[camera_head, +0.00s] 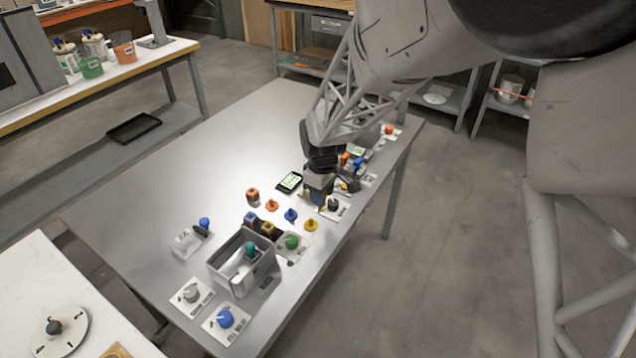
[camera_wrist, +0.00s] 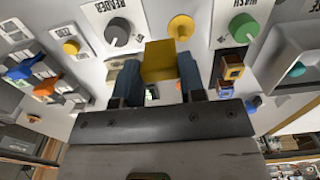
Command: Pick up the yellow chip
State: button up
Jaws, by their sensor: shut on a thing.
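The yellow chip (camera_wrist: 160,60) is a yellow block between my gripper's two dark blue finger pads in the wrist view. My gripper (camera_wrist: 160,78) is shut on it. In the head view my gripper (camera_head: 317,197) is low over the right part of the table, beside a dark grey knob on a white plate (camera_head: 333,205). The chip is mostly hidden there by the fingers, and I cannot tell whether it touches the table.
A yellow peg (camera_head: 311,224), a blue peg (camera_head: 291,214) and an orange peg (camera_head: 272,205) stand nearby. A grey open box (camera_head: 262,279) stands at the front, with small dark blocks (camera_head: 250,219) behind it. A black display device (camera_head: 289,182) lies left of my gripper. The table's left side is clear.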

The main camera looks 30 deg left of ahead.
jog(key=shift+s+d+r, duration=0.2)
jog(key=shift+s+d, duration=1.1)
jog(key=shift+d, duration=0.05)
jog(key=shift+w, duration=0.1)
jog(key=w+a+r, duration=0.1)
jog(key=w+a, duration=0.1)
jog(key=w, duration=1.5)
jog(key=w+a+r, duration=0.2)
jog(key=w+a, duration=0.1)
jog(key=w, duration=1.5)
jog(key=shift+w, duration=0.3)
jog(key=shift+f, duration=2.7)
jog(key=shift+f, duration=0.8)
